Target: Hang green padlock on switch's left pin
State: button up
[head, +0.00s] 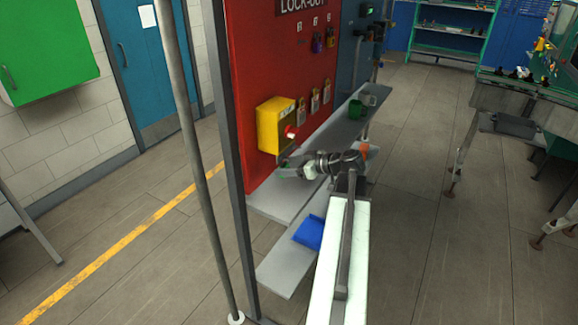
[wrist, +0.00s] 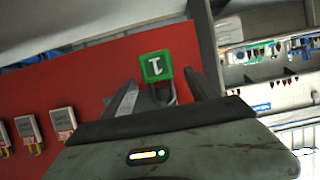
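The green padlock (wrist: 157,67) bears a white mark like a 1, seen upside down in the wrist view. Its grey shackle points toward my gripper (wrist: 162,76). In the head view my gripper (head: 290,166) is below the yellow switch box (head: 273,126), close to the red board (head: 264,65). The box has a red knob (head: 290,132) on its right side. Its left pin cannot be made out.
A grey shelf (head: 330,135) runs along the board and holds a green mug (head: 356,109). A blue bin (head: 309,232) sits on a lower shelf. A grey post (head: 190,120) stands in front of the board at left. Several tagged items hang on the board.

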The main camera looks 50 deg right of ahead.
jog(key=p+v, duration=0.3)
jog(key=v, duration=0.4)
jog(key=shift+s, duration=0.35)
jog(key=shift+d+r, duration=0.1)
